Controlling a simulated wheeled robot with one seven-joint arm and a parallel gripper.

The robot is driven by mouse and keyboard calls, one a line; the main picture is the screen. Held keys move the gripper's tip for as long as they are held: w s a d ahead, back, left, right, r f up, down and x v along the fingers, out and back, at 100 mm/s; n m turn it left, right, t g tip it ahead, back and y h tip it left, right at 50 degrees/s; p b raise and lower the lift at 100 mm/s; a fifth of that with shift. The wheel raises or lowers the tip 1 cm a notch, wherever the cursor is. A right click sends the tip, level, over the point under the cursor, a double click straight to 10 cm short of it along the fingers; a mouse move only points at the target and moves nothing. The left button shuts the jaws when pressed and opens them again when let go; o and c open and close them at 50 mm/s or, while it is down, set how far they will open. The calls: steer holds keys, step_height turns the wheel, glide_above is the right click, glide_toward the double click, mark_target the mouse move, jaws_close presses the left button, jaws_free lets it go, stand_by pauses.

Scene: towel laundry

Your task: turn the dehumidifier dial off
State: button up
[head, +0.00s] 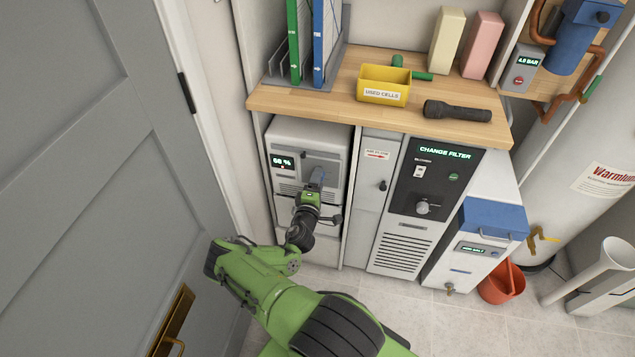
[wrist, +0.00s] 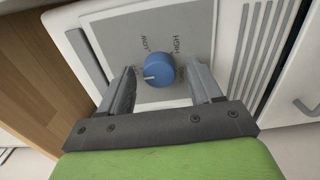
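The dehumidifier (head: 336,139) is the white unit under the left end of the worktop, with a lit display (head: 283,162) that looks like 68 %. Its round blue dial (wrist: 158,69) sits on a grey panel in the wrist view, with LOW and HIGH printed beside it. A white mark on the dial points to the lower left in that view. Other lettering near the fingers is partly hidden. My gripper (wrist: 163,78) is open, one finger on each side of the dial, with visible gaps. In the head view my gripper (head: 314,183) is at the unit's front and largely covers the dial.
A narrow cabinet (head: 371,200) and a black-fronted unit (head: 432,185) reading CHANGE FILTER stand to the right. The worktop (head: 330,93) above holds a yellow bin (head: 384,84) and a flashlight (head: 457,111). A grey door (head: 90,150) is close on the left.

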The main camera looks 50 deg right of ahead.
steer(key=p+v, duration=0.4)
steer(key=v, duration=1.1)
steer(key=shift+s+a, duration=0.25)
steer(key=shift+a, duration=0.1)
